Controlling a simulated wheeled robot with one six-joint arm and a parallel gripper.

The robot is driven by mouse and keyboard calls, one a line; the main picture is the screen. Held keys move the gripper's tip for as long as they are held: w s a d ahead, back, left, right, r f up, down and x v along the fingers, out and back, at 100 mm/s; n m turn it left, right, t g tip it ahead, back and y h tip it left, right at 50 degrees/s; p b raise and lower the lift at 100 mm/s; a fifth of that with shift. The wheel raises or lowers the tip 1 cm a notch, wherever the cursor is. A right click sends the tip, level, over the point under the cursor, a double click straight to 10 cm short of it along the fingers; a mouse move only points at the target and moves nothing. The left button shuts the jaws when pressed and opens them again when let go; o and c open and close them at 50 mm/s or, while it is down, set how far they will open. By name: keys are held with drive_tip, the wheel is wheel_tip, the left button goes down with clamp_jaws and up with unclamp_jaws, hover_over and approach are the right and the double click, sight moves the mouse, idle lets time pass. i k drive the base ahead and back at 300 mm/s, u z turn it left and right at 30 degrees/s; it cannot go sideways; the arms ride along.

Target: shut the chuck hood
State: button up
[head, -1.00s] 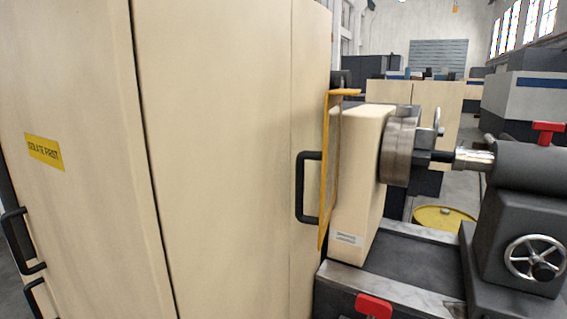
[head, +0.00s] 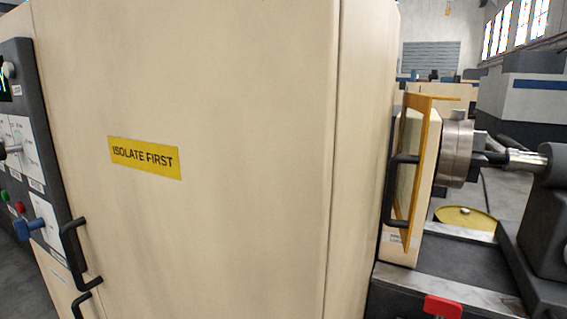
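The chuck hood (head: 428,160) shows in the head view as a yellow-edged panel at the right, just past the cream cabinet's edge. It stands upright, seen nearly edge-on, with a black handle (head: 392,190) on its near side. The metal chuck (head: 455,152) is uncovered to the right of the hood, in front of the cream headstock. My gripper is not in view.
A large cream cabinet (head: 230,235) with an "ISOLATE FIRST" label (head: 145,157) fills the middle, close by. A control panel (head: 25,150) and black handles (head: 75,250) are at the left. A red knob (head: 443,307) sits at the lathe bed's front.

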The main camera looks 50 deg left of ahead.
sight(421, 103)
drive_tip(key=u, duration=1.1)
drive_tip(key=i, duration=0.5)
